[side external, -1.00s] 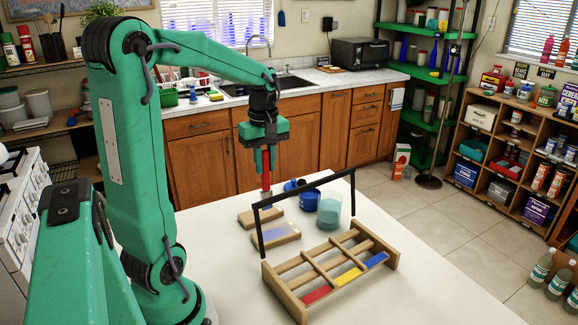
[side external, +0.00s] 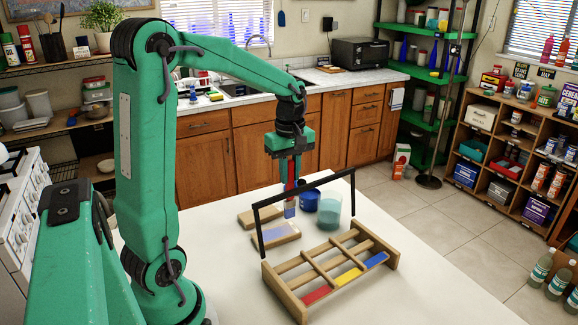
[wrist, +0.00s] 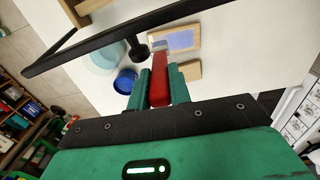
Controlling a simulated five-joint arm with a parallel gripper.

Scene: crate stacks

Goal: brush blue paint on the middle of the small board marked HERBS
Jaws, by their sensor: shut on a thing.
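My gripper (side external: 290,178) is shut on a brush with a red handle (wrist: 159,78) and points downward. The brush tip (side external: 290,212) looks blue and is close to the blue pot (side external: 309,203), on its left side in the side view. Two small wooden boards lie on the table. The nearer board (side external: 288,239) has a pale blue-violet patch on its face; it also shows in the wrist view (wrist: 191,27). The farther board (side external: 252,220) is partly hidden in the wrist view (wrist: 193,70). No HERBS lettering is readable on either.
A glass of teal liquid (side external: 328,212) stands right of the pot. The table's (side external: 220,290) left front is clear.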

